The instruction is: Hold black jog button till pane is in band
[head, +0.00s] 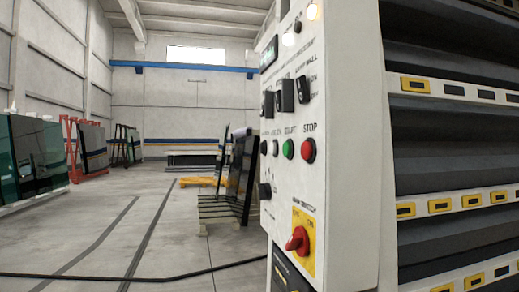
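A white control panel (288,120) stands in the middle of the head view, seen at a slant. A pane in the washer (445,150) and a marked band cannot be made out. Neither of my grippers shows in this view, and nothing touches the panel's buttons.
Black switches (285,95) sit above the buttons, and a red rotary switch (297,240) on a yellow plate sits below. Dark glass sheets (241,165) lean on a rack behind the panel. A black cable (130,277) crosses the floor. The floor at left is mostly open.

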